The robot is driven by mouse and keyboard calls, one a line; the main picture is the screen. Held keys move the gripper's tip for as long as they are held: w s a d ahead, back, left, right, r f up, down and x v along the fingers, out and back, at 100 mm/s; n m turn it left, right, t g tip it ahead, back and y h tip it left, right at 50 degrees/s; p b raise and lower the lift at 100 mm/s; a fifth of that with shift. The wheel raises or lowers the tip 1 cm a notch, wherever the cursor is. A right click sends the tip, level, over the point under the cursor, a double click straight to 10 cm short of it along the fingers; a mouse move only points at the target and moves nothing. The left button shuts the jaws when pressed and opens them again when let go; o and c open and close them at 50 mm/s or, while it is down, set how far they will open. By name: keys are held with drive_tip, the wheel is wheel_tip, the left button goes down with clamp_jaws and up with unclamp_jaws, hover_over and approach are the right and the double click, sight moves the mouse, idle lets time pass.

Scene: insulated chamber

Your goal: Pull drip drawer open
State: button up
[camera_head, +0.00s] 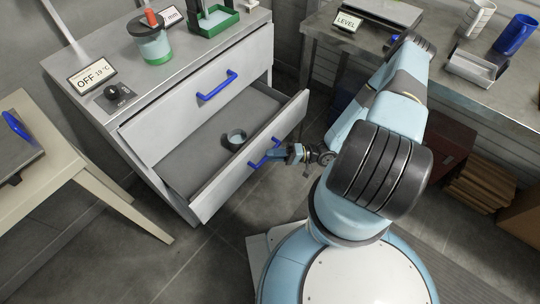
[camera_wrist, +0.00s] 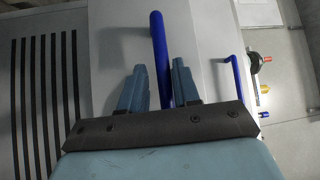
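The lower drawer (camera_head: 189,171) of the grey cabinet stands pulled out, with a blue bar handle (camera_head: 264,153) on its front. A small round cup (camera_head: 236,137) is inside it. My gripper (camera_head: 289,153) is at this handle. In the wrist view the handle (camera_wrist: 159,48) runs between the two fingers of my gripper (camera_wrist: 160,80), which stand apart on either side of it. A narrow gap shows on the left side; contact on the right is hard to tell. The upper drawer (camera_head: 193,98) is closed, with its own blue handle (camera_head: 217,85).
The cabinet top holds a green-based jar (camera_head: 154,46), a green rack (camera_head: 214,20), a knob (camera_head: 116,94) and an OFF sign (camera_head: 92,76). A beige table (camera_head: 75,165) stands left. A bench (camera_head: 375,62) and cardboard stacks (camera_head: 483,183) are right. Floor in front of the drawer is clear.

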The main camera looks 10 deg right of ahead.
drive_tip(key=shift+o, duration=0.7)
drive_tip(key=shift+r, duration=0.1)
drive_tip(key=d+f, duration=0.1)
drive_tip(key=d, duration=0.6)
drive_tip(key=shift+s+d, duration=0.2)
drive_tip(key=shift+s, duration=0.1)
drive_tip(key=shift+f, duration=0.1)
